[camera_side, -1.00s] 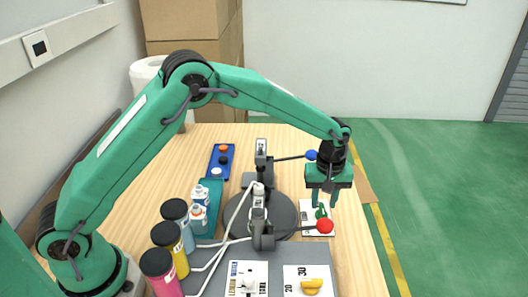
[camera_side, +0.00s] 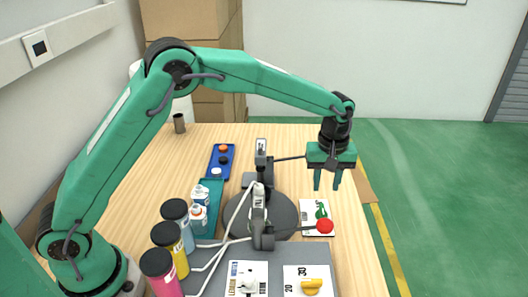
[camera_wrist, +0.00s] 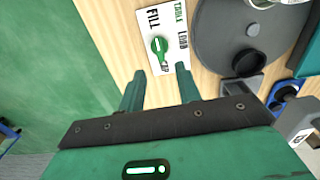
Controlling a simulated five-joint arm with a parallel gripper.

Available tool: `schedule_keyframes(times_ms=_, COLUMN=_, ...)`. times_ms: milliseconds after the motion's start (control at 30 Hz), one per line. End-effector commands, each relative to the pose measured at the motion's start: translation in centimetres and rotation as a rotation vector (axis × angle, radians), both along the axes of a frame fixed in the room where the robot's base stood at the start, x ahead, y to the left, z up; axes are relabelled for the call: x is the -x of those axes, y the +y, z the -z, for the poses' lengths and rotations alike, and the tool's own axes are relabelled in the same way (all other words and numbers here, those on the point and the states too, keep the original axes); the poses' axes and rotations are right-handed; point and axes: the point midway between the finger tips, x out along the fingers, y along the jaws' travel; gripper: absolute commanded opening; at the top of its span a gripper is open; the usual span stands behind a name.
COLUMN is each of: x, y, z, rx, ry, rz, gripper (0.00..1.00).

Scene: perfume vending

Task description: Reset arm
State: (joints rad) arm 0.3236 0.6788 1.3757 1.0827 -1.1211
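My gripper (camera_side: 328,181) hangs at the right of the table, above the white panel with a green knob (camera_side: 320,211). Its two green fingers point down and stand apart with nothing between them. In the wrist view the fingers (camera_wrist: 160,82) are spread and empty, and the green knob (camera_wrist: 159,48) on the white panel marked FILL and LOAD lies beyond them. My gripper does not touch the knob.
A dark round turntable (camera_side: 285,213) with a grey dispenser stands left of the panel. A red ball-ended lever (camera_side: 325,226) reaches right. Pink, yellow and blue bottles (camera_side: 166,240) stand at front left. A blue tray (camera_side: 221,160) lies behind. The table's right edge is close to my gripper.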

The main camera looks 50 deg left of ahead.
Motion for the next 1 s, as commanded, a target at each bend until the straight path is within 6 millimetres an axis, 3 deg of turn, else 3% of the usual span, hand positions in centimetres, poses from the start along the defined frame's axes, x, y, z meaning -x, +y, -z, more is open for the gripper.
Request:
schedule_keyframes(times_ms=167, x=0.5, y=0.9, z=-1.7, rx=0.005, ry=-0.018, rz=0.025, gripper=0.34)
schedule_keyframes(times_ms=367, x=2.1, y=2.9, z=-5.0, rx=0.014, ry=-0.06, rz=0.09, gripper=0.34)
schedule_keyframes(times_ms=700, x=6.7, y=7.1, z=-10.9, rx=0.016, ry=-0.149, rz=0.232, gripper=0.34)
schedule_keyframes(times_ms=1000, x=11.7, y=10.4, z=-14.4, rx=-0.004, ry=-0.227, rz=0.357, gripper=0.34)
